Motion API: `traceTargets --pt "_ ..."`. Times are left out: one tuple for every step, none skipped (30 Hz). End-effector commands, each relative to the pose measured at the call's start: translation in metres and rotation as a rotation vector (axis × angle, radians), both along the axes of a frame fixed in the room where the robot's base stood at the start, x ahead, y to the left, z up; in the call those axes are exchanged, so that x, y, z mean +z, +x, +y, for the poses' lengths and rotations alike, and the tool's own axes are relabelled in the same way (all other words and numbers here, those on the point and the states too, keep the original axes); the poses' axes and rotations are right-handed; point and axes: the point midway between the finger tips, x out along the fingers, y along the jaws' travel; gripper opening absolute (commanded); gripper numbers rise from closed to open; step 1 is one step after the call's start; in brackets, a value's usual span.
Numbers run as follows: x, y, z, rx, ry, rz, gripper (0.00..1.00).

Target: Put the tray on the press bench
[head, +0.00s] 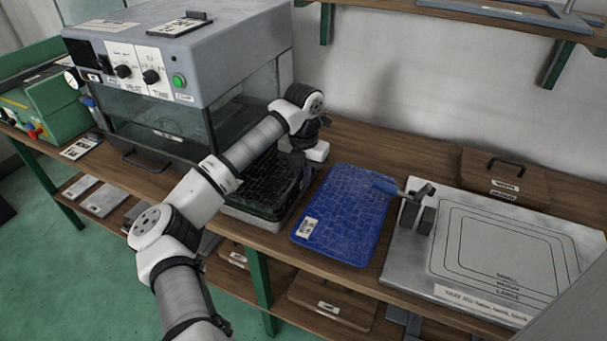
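A blue tray (345,215) with a fine grid pattern and a white label lies flat on the wooden bench. A darker black-green gridded tray (262,205) sits to its left, beside the grey machine and partly behind my arm. A pale grey plate (410,262) with nested outlines marked small, medium and large lies right of the blue tray; a blue-handled clamp stands at its left edge. I cannot tell which surface is the press bench. My gripper (316,152) is over the bench, between the dark tray and the blue tray's far end. Its fingers are hidden.
A grey machine (190,60) with knobs, a green button and a clear front stands at the left. A wooden box (500,180) with a handle sits behind the plate. A shelf (500,14) overhangs at the upper right. More boards lie on the lower shelf.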

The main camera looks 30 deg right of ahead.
Motion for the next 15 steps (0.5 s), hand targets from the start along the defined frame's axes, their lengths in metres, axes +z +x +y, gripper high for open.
traceTargets --pt "-0.0008 0.0002 0.0001 0.0 0.0 -0.001 0.0" --pt "-0.0011 0.0002 0.0002 0.0 0.0 -0.001 0.0" --pt "-0.0016 0.0002 0.0001 0.0 0.0 -0.001 0.0" --pt "-0.002 0.0002 0.0002 0.0 0.0 -0.001 0.0" --pt "-0.0023 0.0002 0.0001 0.0 0.0 -0.001 0.0" --pt "-0.0028 0.0002 0.0002 0.0 0.0 -0.001 0.0" --pt "-0.0031 0.0002 0.0001 0.0 -0.001 -0.001 0.0" --pt "-0.0035 0.0002 0.0002 0.0 -0.001 -0.001 0.0" --pt "-0.004 0.0002 0.0001 0.0 -0.001 -0.001 0.0" --pt "-0.0043 0.0002 0.0001 0.0 -0.001 -0.001 0.0" --pt "-0.0047 0.0002 0.0001 0.0 -0.001 -0.001 0.0" --pt "-0.0052 0.0002 0.0001 0.0 -0.001 -0.001 0.0" --pt "-0.0055 0.0002 0.0001 0.0 -0.001 -0.001 0.0" --pt "-0.0059 0.0002 0.0001 0.0 -0.001 -0.001 0.0" --pt "-0.0064 0.0002 0.0001 0.0 -0.001 -0.001 0.0"
